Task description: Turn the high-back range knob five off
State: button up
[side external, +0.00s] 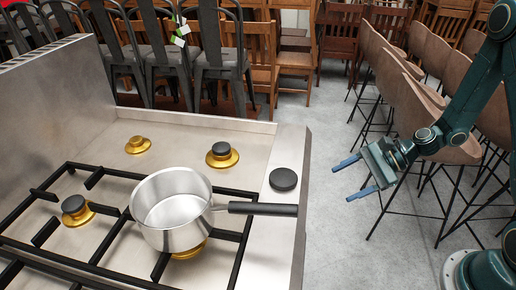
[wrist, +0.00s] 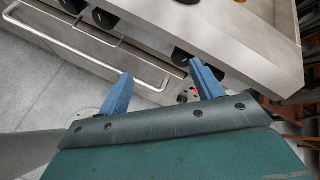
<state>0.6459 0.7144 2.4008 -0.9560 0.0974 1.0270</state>
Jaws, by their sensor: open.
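The range (side external: 205,125) is a steel cooktop with a high back panel, at the left of the side view. Its front panel is turned away there, so the knobs are hidden. In the wrist view, black knobs sit along the range's front edge: two at upper left (wrist: 105,18), and one (wrist: 182,57) near my right finger, with another dark part partly behind that finger. I cannot tell which is knob five or how any is turned. My gripper (side external: 334,187) is open and empty, apart from the range, in front of it. Its blue fingers show in the wrist view (wrist: 161,68).
A steel pot (side external: 172,205) stands on the black grate, its handle (side external: 262,209) pointing toward the front edge. A loose-looking black disc (side external: 284,180) lies on the cooktop's front rim. An oven door handle (wrist: 85,48) runs below the knobs. Bar stools (side external: 400,75) stand behind my arm.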

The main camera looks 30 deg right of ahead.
jog(key=w+d+f+m+t, duration=0.1)
jog(key=d+f+m+t, duration=0.2)
jog(key=m, duration=0.5)
jog(key=shift+w+f+m+t, duration=0.15)
jog(key=shift+f+m+t, duration=0.25)
jog(key=shift+f, duration=0.85)
jog(key=shift+w, duration=0.1)
jog(key=x, duration=1.3)
jog(key=shift+w+a, duration=0.2)
jog(key=shift+a, duration=0.05)
jog(key=shift+c, duration=0.5)
jog(key=c, duration=0.9)
